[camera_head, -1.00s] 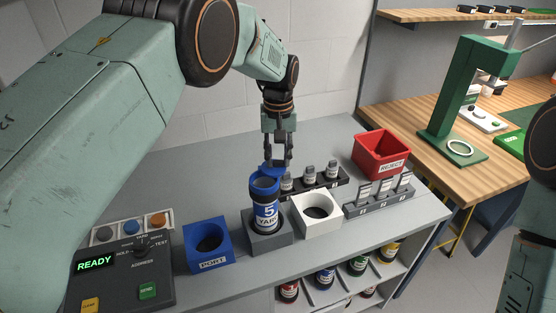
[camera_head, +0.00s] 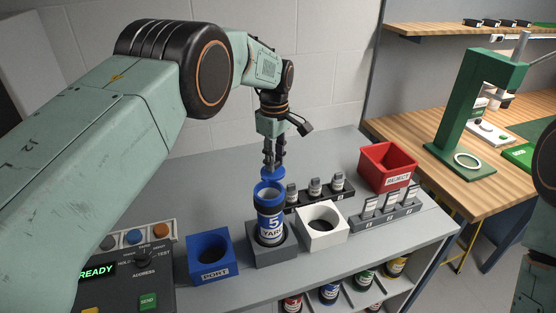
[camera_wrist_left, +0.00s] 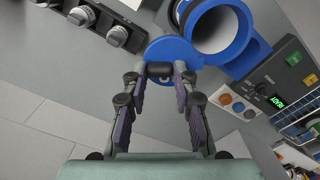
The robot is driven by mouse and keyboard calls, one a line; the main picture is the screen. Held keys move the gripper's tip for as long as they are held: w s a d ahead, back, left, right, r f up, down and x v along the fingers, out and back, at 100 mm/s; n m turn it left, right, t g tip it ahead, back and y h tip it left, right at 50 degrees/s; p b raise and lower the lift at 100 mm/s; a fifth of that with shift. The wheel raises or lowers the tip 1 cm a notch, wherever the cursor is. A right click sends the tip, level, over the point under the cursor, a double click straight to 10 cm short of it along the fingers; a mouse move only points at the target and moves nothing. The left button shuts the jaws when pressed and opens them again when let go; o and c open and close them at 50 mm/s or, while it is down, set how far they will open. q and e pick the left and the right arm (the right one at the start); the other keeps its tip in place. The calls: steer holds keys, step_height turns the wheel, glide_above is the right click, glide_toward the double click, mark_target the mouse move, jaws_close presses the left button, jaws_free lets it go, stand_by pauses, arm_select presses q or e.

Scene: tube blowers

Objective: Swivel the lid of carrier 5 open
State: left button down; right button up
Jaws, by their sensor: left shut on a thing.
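Carrier 5 (camera_head: 270,223) is a blue and white tube marked "5 YARD". It stands upright in a grey square holder (camera_head: 272,254). Its blue lid (camera_head: 272,174) is swung out to the far side of the mouth, and the mouth looks uncovered. In the left wrist view the lid (camera_wrist_left: 172,52) sits beside the open blue ring (camera_wrist_left: 218,30) of the carrier. My left gripper (camera_head: 273,165) is over the lid from behind the carrier. In the wrist view its fingertips (camera_wrist_left: 160,70) close on a dark piece at the lid's edge. My right gripper is out of view.
A blue PORT block (camera_head: 208,257) is left of the carrier and a white block (camera_head: 322,226) right. Racks of small cylinders (camera_head: 315,192) and grey labelled pieces (camera_head: 385,210) are close by. A red REJECT bin (camera_head: 388,166) is behind. The control box (camera_head: 130,270) is front left.

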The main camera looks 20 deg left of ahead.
arm_select(q)
steer(key=shift+w+a+n, duration=0.1)
steer(key=shift+a+n, duration=0.25)
steer(key=shift+n, duration=0.55)
steer(key=c, duration=1)
jaws_free()
steer(key=shift+c, duration=0.2)
steer(key=shift+r, duration=0.1)
step_height(320, 180, up, 12)
